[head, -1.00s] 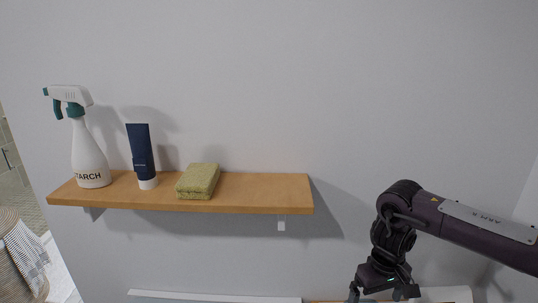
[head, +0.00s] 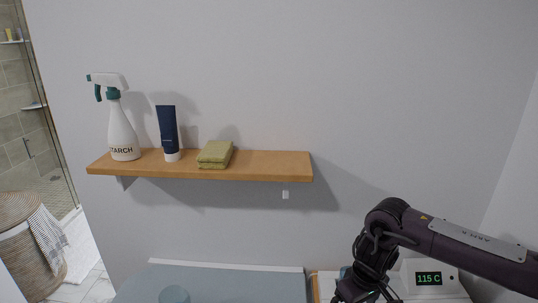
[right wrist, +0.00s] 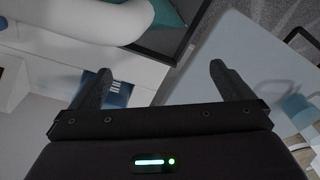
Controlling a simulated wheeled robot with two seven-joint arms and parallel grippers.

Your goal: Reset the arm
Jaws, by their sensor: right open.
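My right arm (head: 455,240) comes in from the right in the head view and bends down at its elbow. Its lower end is cut off by the bottom edge there, so the fingertips do not show. In the right wrist view my right gripper (right wrist: 160,85) is open, with its two dark fingers wide apart and nothing between them. A blue-grey surface (right wrist: 200,85) and a white surface lie beyond the fingers. My left gripper is not in view.
A wooden shelf (head: 272,167) on the wall holds a white starch spray bottle (head: 123,135), a dark blue tube (head: 168,130) and a green sponge or folded cloth (head: 215,154). A blue-grey board (head: 225,284) lies below. A device display (head: 428,278) reads 115 C. A basket (head: 30,250) stands left.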

